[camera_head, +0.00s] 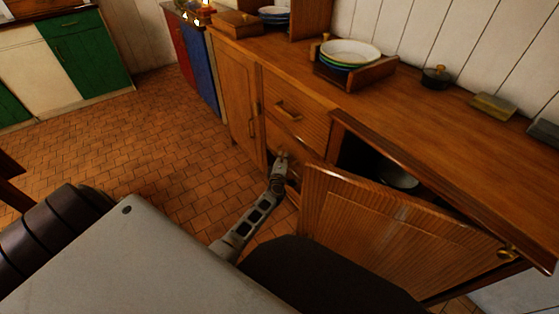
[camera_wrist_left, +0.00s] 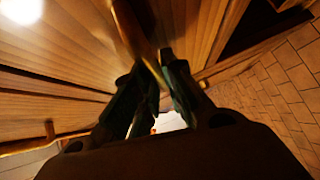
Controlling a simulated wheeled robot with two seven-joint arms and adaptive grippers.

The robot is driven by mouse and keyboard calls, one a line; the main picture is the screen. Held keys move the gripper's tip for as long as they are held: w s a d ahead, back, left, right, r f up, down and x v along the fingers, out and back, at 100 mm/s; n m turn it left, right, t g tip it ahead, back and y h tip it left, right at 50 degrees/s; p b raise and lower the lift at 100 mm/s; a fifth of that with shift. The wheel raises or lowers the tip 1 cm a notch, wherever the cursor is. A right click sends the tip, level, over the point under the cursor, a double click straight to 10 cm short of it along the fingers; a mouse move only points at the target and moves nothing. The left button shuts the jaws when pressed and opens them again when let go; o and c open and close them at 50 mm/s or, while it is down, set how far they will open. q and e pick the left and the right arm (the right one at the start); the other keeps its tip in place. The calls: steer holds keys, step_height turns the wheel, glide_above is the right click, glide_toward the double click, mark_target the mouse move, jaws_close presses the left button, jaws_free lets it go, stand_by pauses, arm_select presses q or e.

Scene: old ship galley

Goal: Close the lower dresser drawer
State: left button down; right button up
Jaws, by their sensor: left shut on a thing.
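The wooden dresser (camera_head: 225,85) stands along the wall. The lower dresser drawer (camera_head: 296,136) shows below the upper drawer (camera_head: 297,98), partly hidden by my arm and the open door. I cannot tell how far it stands out. My left gripper (camera_head: 281,158) reaches low against the dresser at the lower drawer's front. In the left wrist view its dark fingers (camera_wrist_left: 158,82) are close together on what looks like the drawer handle, which they mostly hide. Wooden fronts lie close around them. My right gripper is not in view.
A cabinet door (camera_head: 400,225) of the dresser stands open to the right of my left arm, showing a bowl (camera_head: 398,177) inside. Plates (camera_head: 349,53) in a wooden rack stand on top. The tiled floor (camera_head: 150,130) at left is clear.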

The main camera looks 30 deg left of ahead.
arm_select(q)
steer(key=shift+w+d+r, duration=0.1)
steer(key=c, duration=1.5)
jaws_free()
steer(key=shift+w, duration=0.15)
steer(key=shift+v, duration=6.05)
